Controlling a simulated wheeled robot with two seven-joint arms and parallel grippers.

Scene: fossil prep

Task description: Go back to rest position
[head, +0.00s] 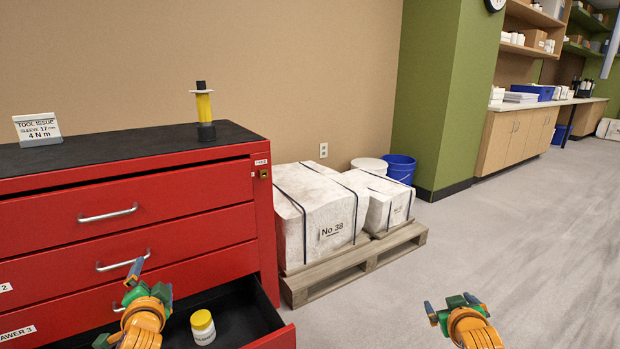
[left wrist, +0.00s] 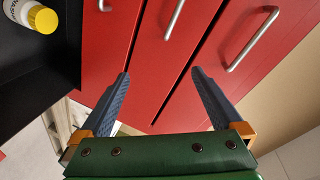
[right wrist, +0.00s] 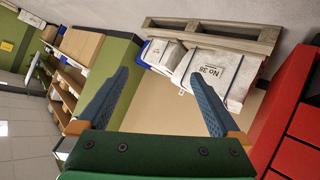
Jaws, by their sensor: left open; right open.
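My left gripper (head: 150,284) is open and empty in front of the red tool cabinet (head: 205,208), near its open bottom drawer. In the left wrist view its two blue fingers (left wrist: 160,85) stand apart before the closed drawer fronts. My right gripper (head: 452,306) is open and empty over the grey floor at the lower right. Its spread fingers also show in the right wrist view (right wrist: 160,85) with nothing between them. A white jar with a yellow lid (head: 203,327) stands in the open drawer (head: 240,318), apart from the left gripper. It also shows in the left wrist view (left wrist: 40,18).
On the cabinet's black top stand a yellow and black tool (head: 204,108) and a sign (head: 38,129). Strapped white blocks (head: 320,215) sit on a wooden pallet (head: 355,272) right of the cabinet. A blue bucket (head: 400,168) stands behind. The floor at right is clear.

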